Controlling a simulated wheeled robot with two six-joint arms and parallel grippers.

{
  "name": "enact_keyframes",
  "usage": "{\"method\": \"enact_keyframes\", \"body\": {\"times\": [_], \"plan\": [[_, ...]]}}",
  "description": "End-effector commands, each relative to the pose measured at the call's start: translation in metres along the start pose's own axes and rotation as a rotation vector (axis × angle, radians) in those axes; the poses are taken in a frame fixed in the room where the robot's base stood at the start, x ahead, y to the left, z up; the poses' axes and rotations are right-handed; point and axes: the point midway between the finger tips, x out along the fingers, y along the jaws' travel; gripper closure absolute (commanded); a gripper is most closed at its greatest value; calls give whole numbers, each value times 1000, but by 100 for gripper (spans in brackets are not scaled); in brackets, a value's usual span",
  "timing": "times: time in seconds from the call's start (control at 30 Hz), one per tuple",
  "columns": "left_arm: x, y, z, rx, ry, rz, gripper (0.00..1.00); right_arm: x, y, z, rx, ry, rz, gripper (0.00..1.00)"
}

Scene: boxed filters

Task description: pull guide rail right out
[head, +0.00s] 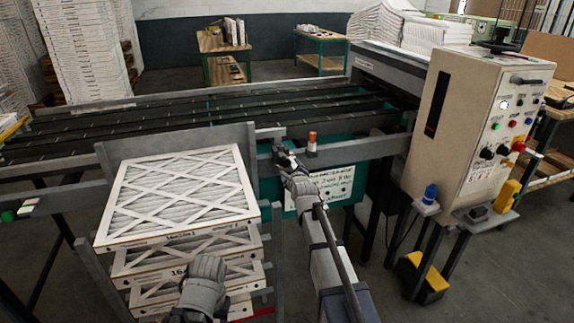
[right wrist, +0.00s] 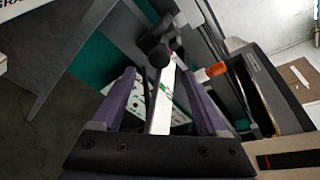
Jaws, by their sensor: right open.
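In the head view my right gripper (head: 287,160) is at the near edge of the conveyor, just right of the filter stack. In the right wrist view its two purple fingers (right wrist: 158,82) are apart. A pale bar (right wrist: 163,95) with a dark round knob (right wrist: 158,52) shows between and beyond them, seemingly part of the guide rail's fitting. I cannot tell whether a finger touches it. In the head view a dark clamp (head: 279,148) sits at the rail's end, partly hidden by the gripper.
A stack of boxed filters (head: 180,200) stands at left, with a grey glove-like shape (head: 205,285) in front. An orange-topped post (head: 312,142) stands close right of the gripper. A control cabinet (head: 470,125) stands at right, and the black conveyor belts (head: 200,115) run behind.

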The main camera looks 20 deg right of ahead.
Motion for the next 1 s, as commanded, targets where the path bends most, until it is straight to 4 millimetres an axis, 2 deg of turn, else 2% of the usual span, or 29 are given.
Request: {"method": "enact_keyframes", "body": {"times": [0.43,0.53,0.77,1.0], "plan": [[19,2,-1,0,0,0,50,66,1,0,0,0,0,24],[20,2,-1,0,0,0,50,71,0,0,0,0,0,24],[19,2,-1,0,0,0,50,71,0,0,0,0,0,24],[19,2,-1,0,0,0,50,71,0,0,0,0,0,49]]}}
